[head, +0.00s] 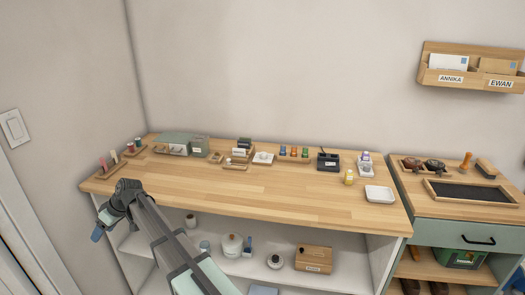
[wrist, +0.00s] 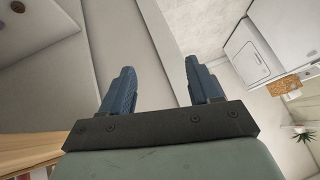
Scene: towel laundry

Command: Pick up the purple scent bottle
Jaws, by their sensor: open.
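A small purple-topped bottle (head: 366,156), which looks like the purple scent bottle, stands at the right back of the wooden counter (head: 240,190). It is in or at a small light holder (head: 366,170), too small to make out clearly. My gripper (head: 98,234) is far from it, at the counter's left front edge, with a blue finger pointing down and left. In the wrist view my gripper (wrist: 158,72) has its two blue fingers spread apart with nothing between them. The bottle does not show in the wrist view.
A yellow bottle (head: 349,177) and a white dish (head: 380,194) stand close to the purple bottle. A black organizer (head: 328,162) is to its left. Small items line the counter's back, and its middle is clear. A green-drawered cabinet (head: 466,233) stands at right.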

